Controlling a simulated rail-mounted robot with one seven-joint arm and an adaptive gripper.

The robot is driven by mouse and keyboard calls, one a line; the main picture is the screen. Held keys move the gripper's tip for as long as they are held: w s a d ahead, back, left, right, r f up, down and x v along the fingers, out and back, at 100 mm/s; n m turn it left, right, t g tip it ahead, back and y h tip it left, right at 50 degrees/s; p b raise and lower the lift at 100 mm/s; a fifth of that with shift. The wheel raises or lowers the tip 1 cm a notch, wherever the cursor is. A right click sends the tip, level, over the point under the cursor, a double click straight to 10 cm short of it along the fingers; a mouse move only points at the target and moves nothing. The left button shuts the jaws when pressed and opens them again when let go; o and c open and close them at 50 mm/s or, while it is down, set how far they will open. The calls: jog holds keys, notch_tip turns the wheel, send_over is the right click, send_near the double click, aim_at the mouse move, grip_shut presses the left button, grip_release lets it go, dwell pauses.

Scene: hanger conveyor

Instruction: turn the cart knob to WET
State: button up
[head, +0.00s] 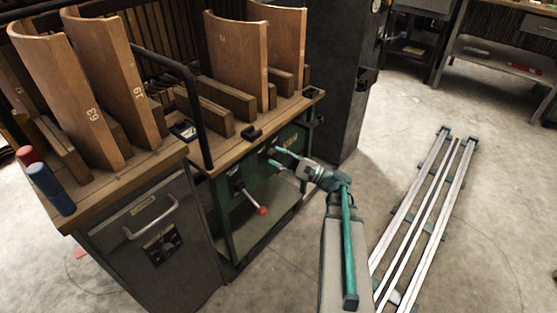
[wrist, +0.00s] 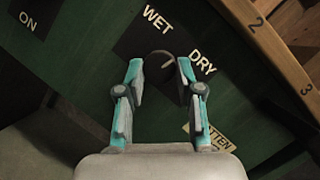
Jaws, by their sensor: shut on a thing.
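The cart knob (wrist: 159,62) is a dark round knob on a dark square plate on the cart's green front panel (wrist: 70,50). In the wrist view, white WET lettering (wrist: 157,18) is above it and DRY lettering (wrist: 203,61) is to its right. A pale mark shows on the knob, but I cannot tell exactly which word it points at. My gripper (wrist: 161,76) has its teal fingers on both sides of the knob, shut on it. In the head view, my gripper (head: 281,158) is at the cart's green front, and the knob is too small to make out.
A lever with a red ball (head: 263,211) sticks out below my gripper. The wooden cart top (head: 225,140) holds curved numbered boards (head: 240,50). A grey cabinet (head: 160,245) stands to the left and a dark cabinet (head: 340,80) behind. Rails (head: 420,210) run along the floor at right.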

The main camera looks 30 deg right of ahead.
jog(key=n+g, duration=0.1)
jog(key=n, duration=0.3)
jog(key=n+g+b, duration=0.1)
jog(key=n, duration=0.1)
jog(key=shift+d+r+g, duration=0.15)
jog(key=shift+r+g, duration=0.1)
jog(key=shift+g, duration=0.05)
jog(key=n, duration=0.2)
jog(key=n+g+h, duration=0.1)
jog(key=n+h+b, duration=0.1)
jog(key=n, duration=0.1)
jog(key=shift+r+n, duration=0.25)
jog(key=shift+n, duration=0.05)
jog(key=o, duration=1.2)
jog(key=shift+c, duration=0.2)
jog(key=v, duration=1.1)
jog(key=shift+s+d+r, duration=0.2)
jog(key=shift+d+r, duration=0.1)
jog(key=shift+d, duration=0.05)
